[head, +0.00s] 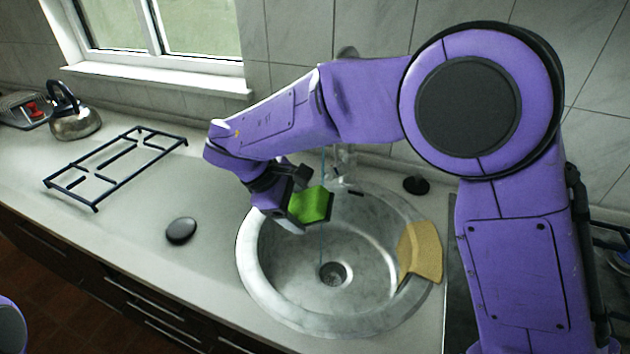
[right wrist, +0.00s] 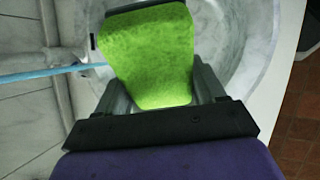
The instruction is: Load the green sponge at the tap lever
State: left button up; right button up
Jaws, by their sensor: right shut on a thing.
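The green sponge (head: 310,204) is held over the round steel sink (head: 255,276), near its back left side. My right gripper (head: 298,205) is shut on the sponge. In the right wrist view the sponge (right wrist: 150,60) sits between the two fingers of the gripper (right wrist: 155,95). The tap (head: 343,160) stands behind the sink, partly hidden by my right arm; its lever cannot be made out clearly. A thin blue water stream (head: 322,240) runs down beside the sponge toward the drain (head: 333,273). My left gripper is not in view.
A tan sponge or cloth (head: 420,252) lies on the sink's right rim. A black stone-like object (head: 181,231), a dark pan grate (head: 115,165) and a kettle (head: 75,120) are on the counter to the left. A small black plug (head: 416,185) lies right of the tap.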

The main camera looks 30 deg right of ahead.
jog(key=shift+a+r, duration=0.1)
dwell(0.5)
jog(key=s+a+r, duration=0.3)
jog(key=s, duration=0.1)
jog(key=shift+r+b, duration=0.35)
jog(key=shift+r, duration=0.05)
